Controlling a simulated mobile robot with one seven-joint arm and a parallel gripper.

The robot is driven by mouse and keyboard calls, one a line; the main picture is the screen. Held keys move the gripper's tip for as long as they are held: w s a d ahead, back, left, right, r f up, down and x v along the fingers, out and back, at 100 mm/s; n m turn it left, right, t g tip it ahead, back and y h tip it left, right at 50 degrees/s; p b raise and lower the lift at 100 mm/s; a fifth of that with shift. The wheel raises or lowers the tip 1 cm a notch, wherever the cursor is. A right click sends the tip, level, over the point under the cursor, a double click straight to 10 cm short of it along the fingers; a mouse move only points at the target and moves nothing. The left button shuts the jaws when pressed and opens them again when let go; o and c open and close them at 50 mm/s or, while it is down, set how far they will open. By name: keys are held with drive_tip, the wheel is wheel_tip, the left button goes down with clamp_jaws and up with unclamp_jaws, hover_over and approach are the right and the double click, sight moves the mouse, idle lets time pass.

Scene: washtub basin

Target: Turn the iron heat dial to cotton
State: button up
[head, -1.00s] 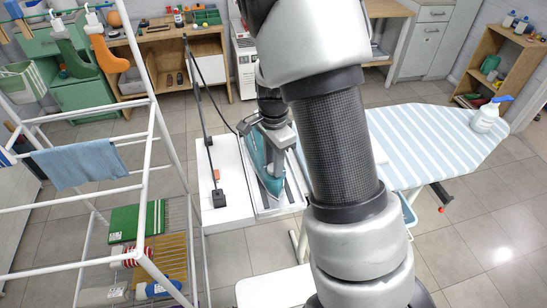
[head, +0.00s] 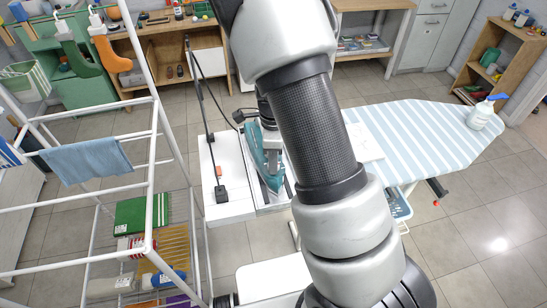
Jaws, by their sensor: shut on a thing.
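The teal iron (head: 259,165) stands on a white rest with dark strips (head: 266,207), left of the ironing board, its pointed end toward me. My gripper (head: 270,145) is at the iron's upper right side, shut on part of it. My arm hides much of the gripper and the right side of the iron. The heat dial and its marks are too small or hidden to read, so I cannot tell its setting.
The striped ironing board (head: 430,130) carries a spray bottle (head: 485,115) and a pale flat square (head: 365,142). A white drying rack (head: 153,175) with a blue towel (head: 88,160) stands at left.

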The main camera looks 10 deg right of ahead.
idle(0.3)
drive_tip(key=o, duration=1.1)
drive_tip(key=shift+c, duration=0.2)
drive_tip(key=shift+f, duration=0.1)
